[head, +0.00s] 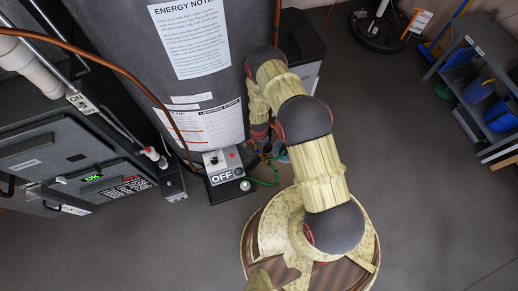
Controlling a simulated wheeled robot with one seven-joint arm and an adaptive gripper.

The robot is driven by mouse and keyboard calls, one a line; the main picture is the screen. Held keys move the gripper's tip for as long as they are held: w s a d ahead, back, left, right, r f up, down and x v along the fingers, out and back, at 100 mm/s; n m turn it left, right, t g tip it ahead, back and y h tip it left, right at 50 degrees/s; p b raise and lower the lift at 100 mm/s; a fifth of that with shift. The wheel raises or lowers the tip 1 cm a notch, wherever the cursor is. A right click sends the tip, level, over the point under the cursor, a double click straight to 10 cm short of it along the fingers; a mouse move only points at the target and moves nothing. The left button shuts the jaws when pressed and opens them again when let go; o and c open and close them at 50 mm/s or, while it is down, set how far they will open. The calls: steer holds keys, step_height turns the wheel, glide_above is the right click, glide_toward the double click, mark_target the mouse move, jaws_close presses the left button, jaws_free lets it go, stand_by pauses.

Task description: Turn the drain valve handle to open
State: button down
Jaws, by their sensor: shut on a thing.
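The drain valve is low on the side of the grey water heater tank (120,65), where a green hose (266,183) comes out. My arm comes in from the right and bends down to this spot. My gripper (267,152) is at the valve, small and dark, partly covered by my own arm. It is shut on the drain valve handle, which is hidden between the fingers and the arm. How far the handle is turned cannot be seen.
A control box marked OFF (222,168) sits just left of my gripper. A dark furnace unit (75,165) stands on the left, with a copper pipe (125,75) crossing the tank. A shelf with blue buckets (480,90) stands at right. The floor between is clear.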

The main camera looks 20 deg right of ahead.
steer(key=n+b, duration=0.1)
steer(key=n, duration=0.2)
steer(key=shift+f, duration=0.1)
steer(key=shift+n, duration=0.8)
steer(key=n+b, duration=0.1)
steer(key=n, duration=0.3)
steer(key=shift+n, duration=0.3)
steer(key=n+b, duration=0.1)
steer(key=n, duration=0.3)
steer(key=shift+n, duration=0.3)
